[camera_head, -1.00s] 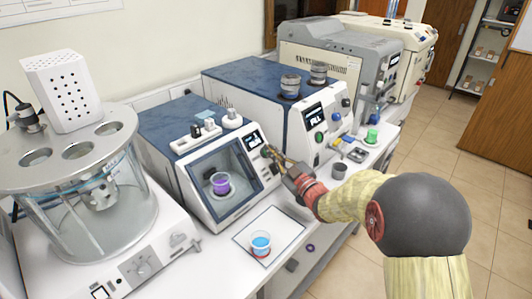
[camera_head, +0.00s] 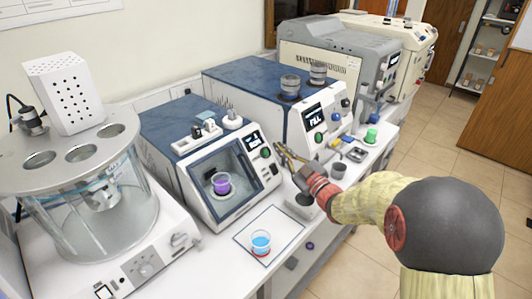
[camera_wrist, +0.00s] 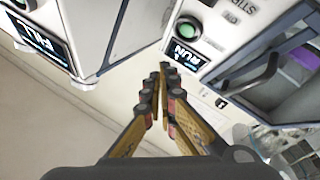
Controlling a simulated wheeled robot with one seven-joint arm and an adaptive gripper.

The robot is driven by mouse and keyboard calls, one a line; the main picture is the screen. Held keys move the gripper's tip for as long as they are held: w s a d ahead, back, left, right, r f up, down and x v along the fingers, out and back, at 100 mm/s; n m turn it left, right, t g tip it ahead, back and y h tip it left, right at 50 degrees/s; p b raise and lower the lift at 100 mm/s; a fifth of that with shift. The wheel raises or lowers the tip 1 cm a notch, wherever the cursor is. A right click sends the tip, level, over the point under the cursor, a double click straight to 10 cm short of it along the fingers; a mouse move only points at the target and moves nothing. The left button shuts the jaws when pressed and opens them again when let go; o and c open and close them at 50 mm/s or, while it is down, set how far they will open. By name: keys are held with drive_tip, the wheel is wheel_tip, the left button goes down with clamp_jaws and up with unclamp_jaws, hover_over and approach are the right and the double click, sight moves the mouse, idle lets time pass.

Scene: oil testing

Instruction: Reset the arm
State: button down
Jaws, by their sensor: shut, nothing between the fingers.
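My gripper (camera_head: 279,150) is shut and empty, just right of the front panel of the blue-topped machine with a window (camera_head: 228,170). In the wrist view its fingertips (camera_wrist: 160,70) meet near the machine's lit display (camera_wrist: 186,55), which reads RUN, and a green button (camera_wrist: 190,28). My arm, in a yellowish sleeve, reaches in from the lower right. A purple cup (camera_head: 221,183) stands inside the machine behind the window.
A cup of blue liquid (camera_head: 261,243) stands on a white mat (camera_head: 283,222) in front. A second machine (camera_head: 318,120) with a FILL display stands to the right. A glass bath (camera_head: 75,200) is at left. A green cup (camera_head: 371,135) stands far right.

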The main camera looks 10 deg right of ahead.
drive_tip(key=s+d+r+m+g+h, duration=0.4)
drive_tip(key=s+d+r+m+h, duration=0.1)
drive_tip(key=s+m+h, duration=0.3)
drive_tip(key=s+a+f+m+g, duration=0.1)
drive_tip(key=s+g, duration=0.1)
drive_tip(key=s, duration=0.8)
drive_tip(key=s+a+f+g, duration=0.2)
drive_tip(key=s+g, duration=0.1)
drive_tip(key=s, duration=0.7)
drive_tip(key=s+a+f+m+g, duration=0.1)
drive_tip(key=s+a+f+g, duration=0.1)
drive_tip(key=s, duration=0.9)
drive_tip(key=shift+a+f+m+g, duration=0.2)
drive_tip(key=shift+m+g, duration=0.1)
drive_tip(key=shift+g, duration=0.3)
drive_tip(key=shift+w+r, duration=0.1)
idle(0.4)
